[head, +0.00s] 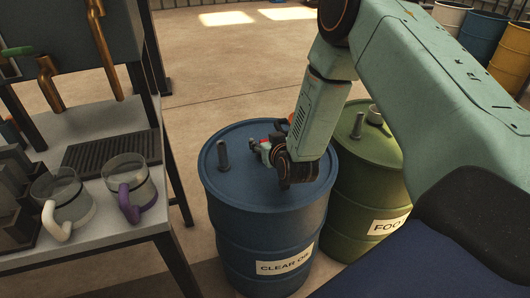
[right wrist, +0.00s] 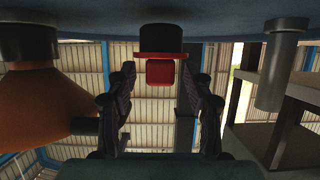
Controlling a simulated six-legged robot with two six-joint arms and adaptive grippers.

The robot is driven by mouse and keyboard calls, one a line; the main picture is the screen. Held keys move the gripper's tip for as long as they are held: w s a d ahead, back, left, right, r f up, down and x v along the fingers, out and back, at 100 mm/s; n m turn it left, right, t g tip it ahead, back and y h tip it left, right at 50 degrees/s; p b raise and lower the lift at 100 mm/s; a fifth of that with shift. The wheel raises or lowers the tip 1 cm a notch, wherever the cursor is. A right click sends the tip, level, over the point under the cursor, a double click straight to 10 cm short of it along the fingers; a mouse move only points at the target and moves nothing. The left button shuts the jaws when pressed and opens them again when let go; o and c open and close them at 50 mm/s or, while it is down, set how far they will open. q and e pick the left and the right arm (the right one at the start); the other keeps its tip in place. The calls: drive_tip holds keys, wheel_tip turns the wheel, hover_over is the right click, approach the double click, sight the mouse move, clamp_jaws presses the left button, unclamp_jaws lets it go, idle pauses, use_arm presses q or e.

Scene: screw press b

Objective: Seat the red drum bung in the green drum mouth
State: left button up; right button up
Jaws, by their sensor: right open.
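The red drum bung (right wrist: 160,70) sits upright on a short black neck on top of the blue drum (head: 225,190); the right wrist view looks inverted. The green drum (head: 367,185) stands just right of the blue drum, partly behind my right arm. Its grey mouth (head: 375,115) is on its top and looks empty. My left gripper is out of view.
A grey post (head: 223,155) stands on the blue drum, and another (head: 357,125) on the green drum. An orange object (right wrist: 35,100) stands near the bung. At left is a bench with two mugs (head: 130,190) and a drip grate. More drums (head: 485,40) stand far right.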

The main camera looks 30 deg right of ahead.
drive_tip(key=shift+w, duration=0.1)
clamp_jaws()
idle(0.4)
drive_tip(key=shift+r, duration=0.1)
